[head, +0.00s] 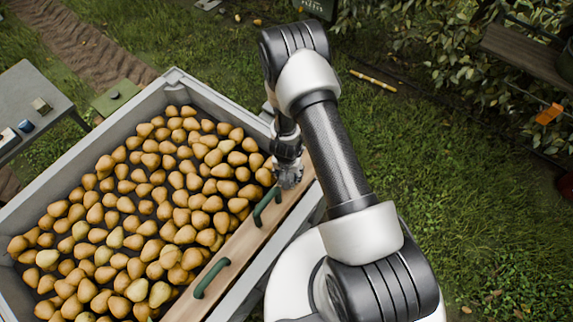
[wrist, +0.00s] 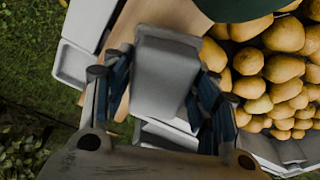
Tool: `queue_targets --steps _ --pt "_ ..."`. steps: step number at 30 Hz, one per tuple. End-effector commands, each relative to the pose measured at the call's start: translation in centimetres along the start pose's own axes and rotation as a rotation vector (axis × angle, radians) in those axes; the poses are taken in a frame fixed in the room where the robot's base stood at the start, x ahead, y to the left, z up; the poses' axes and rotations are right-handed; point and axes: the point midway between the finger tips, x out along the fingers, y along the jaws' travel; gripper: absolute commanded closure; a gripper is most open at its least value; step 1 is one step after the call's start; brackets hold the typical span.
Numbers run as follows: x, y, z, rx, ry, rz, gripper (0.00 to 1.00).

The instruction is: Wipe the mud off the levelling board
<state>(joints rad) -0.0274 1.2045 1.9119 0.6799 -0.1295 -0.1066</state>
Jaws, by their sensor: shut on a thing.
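The levelling board (head: 240,255) is a long pale wooden board with two green handles (head: 211,278), lying along the right side of the pear bin. Its wood also shows in the wrist view (wrist: 180,14), behind the held thing. My gripper (head: 289,180) is over the board's far end, just beyond the farther handle. In the wrist view my gripper (wrist: 160,78) is shut on a grey block (wrist: 165,68), with a finger on each side. I cannot tell whether the block touches the board. No mud is clearly visible on the board; my gripper and arm hide its far end.
The grey bin (head: 88,137) is full of pears (head: 150,200). A grey table (head: 33,90) with small items stands at the left. A wooden bench (head: 525,55) is at the upper right. Grass on the right is mostly free.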

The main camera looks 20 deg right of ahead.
Motion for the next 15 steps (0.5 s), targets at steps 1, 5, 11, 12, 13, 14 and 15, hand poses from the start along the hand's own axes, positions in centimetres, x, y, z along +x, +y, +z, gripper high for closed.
queue_targets --steps 1,5,11,12,13,14,15 --pt "-0.8 0.1 -0.2 0.000 0.001 0.000 0.65" --pt "-1.9 0.3 -0.4 -0.001 0.000 -0.001 0.65" --pt "-3.5 0.5 -0.7 -0.004 0.000 -0.001 0.65" --pt "-3.7 0.6 -0.7 -0.004 0.000 -0.001 0.65" --pt "-3.8 0.6 -0.7 -0.004 0.000 -0.001 0.65" --pt "-3.8 0.6 -0.7 -0.004 0.000 -0.001 0.65" --pt "-3.9 0.6 -0.7 -0.004 0.000 -0.001 0.65"
